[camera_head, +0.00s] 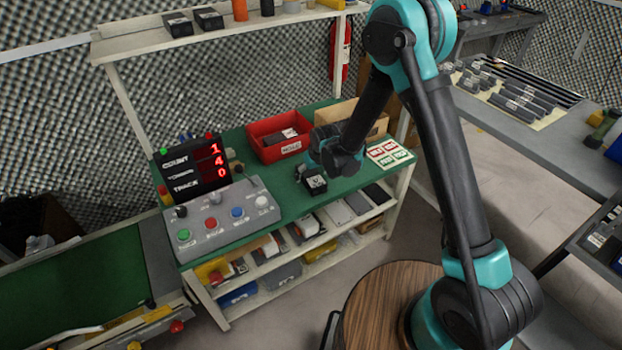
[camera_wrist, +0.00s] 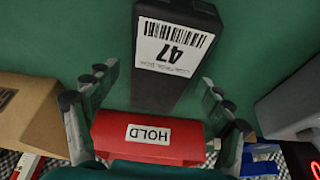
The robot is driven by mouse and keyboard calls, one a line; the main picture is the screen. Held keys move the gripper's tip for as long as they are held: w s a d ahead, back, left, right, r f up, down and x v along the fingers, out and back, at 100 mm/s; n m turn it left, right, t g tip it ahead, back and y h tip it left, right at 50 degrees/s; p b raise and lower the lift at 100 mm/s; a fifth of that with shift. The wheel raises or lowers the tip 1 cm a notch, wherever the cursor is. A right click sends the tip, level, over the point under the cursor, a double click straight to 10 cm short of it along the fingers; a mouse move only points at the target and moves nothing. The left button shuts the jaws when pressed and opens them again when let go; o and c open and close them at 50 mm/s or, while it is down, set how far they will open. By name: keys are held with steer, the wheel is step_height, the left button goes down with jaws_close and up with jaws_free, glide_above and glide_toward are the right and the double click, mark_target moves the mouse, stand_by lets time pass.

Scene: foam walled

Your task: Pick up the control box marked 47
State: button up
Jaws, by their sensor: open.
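The control box marked 47 (camera_wrist: 178,84) is a black block with a white barcode label reading 47, lying on the green bench top. In the head view a small black box with a white label (camera_head: 315,183) sits just below my gripper (camera_head: 322,166). In the wrist view my gripper (camera_wrist: 155,82) is open, with its fingers apart at left and right. The near end of the box shows between the fingertips, and the labelled part lies beyond them. Nothing is held. I cannot tell the exact height of the fingers above the box.
A red bin (camera_head: 270,150) marked HOLD stands behind the box, with a cardboard box (camera_head: 350,118) beside it. A card of coloured squares (camera_head: 388,153) lies to the right. A grey button panel (camera_head: 221,220) and a red-digit display (camera_head: 193,168) stand left.

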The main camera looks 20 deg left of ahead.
steer(key=shift+w+a+f, duration=0.1)
steer(key=shift+f, duration=0.25)
steer(key=c, duration=1.5)
steer(key=shift+r, duration=0.1)
steer(key=shift+c, duration=0.2)
